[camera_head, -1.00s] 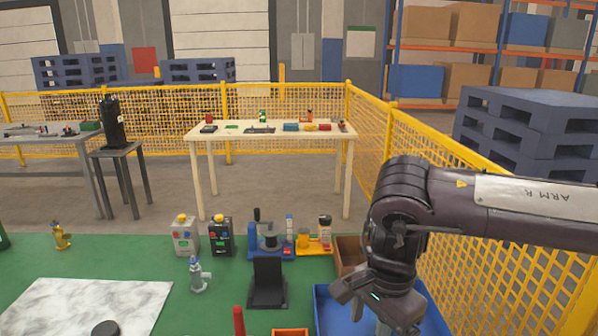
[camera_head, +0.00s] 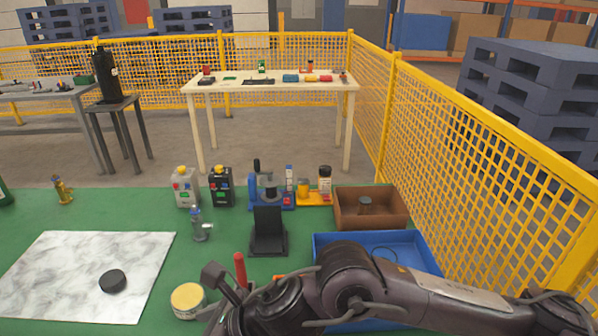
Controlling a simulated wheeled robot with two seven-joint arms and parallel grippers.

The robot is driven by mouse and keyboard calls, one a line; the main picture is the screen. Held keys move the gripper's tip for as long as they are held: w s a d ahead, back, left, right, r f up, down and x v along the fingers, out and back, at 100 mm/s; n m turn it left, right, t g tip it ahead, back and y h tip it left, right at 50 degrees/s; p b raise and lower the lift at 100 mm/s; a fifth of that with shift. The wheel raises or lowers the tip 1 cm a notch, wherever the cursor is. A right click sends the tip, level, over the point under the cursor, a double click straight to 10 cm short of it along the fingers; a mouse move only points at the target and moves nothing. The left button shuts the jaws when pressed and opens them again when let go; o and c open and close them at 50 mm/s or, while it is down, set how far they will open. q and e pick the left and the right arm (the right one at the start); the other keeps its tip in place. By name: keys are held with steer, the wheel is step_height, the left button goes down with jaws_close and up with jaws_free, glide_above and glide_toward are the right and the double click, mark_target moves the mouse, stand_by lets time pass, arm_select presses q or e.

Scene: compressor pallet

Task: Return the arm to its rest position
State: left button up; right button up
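My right arm (camera_head: 345,285) comes in from the lower right and lies low across the bottom of the view, over the front of the blue tray (camera_head: 322,240). Its hand end (camera_head: 228,298) is near the bottom edge, just right of a round, tan-topped tin (camera_head: 187,300) and by a red upright handle (camera_head: 240,270). The fingertips cannot be made out, so I cannot tell if the gripper is open or holds anything. My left arm and gripper are not in view.
On the green bench stand a brown bin (camera_head: 390,221) with a dark round part (camera_head: 365,203), a black stand (camera_head: 269,242), a blue press (camera_head: 265,188), two button boxes and a marble slab (camera_head: 70,262) with a black puck (camera_head: 112,281). Yellow mesh fence (camera_head: 470,170) runs along the right.

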steer(key=w+d+r+m+t+y, duration=0.15)
steer(key=w+r+m+t, duration=0.4)
steer(key=m, duration=1.15)
steer(key=w+d+f+m+t+h, duration=0.2)
steer(key=d+m, duration=0.4)
steer(key=m, duration=0.1)
steer(key=w+d+f+m+t+h, duration=0.1)
steer(key=d+f+m+h, duration=0.15)
steer(key=d+m, duration=0.35)
steer(key=s+d+f+m+g+h, duration=0.35)
steer(key=s+d+f+m, duration=0.4)
steer(key=d+m, duration=0.3)
steer(key=s+d+f+m+g+h, duration=0.35)
steer(key=s+d+f+m, duration=0.25)
steer(key=d+f+m, duration=0.4)
step_height(320, 180, down, 26)
steer(key=d+n, duration=0.1)
steer(key=n, duration=0.1)
steer(key=s+d+f+g, duration=0.1)
steer(key=s+d+f, duration=0.1)
steer(key=s+f, duration=0.8)
steer(key=s+d+f+g, duration=0.1)
steer(key=s+f, duration=0.8)
steer(key=s, duration=0.1)
steer(key=shift+s+d+f+p, duration=0.3)
steer(key=shift+d+f+p, duration=0.05)
steer(key=shift+f+p, duration=0.05)
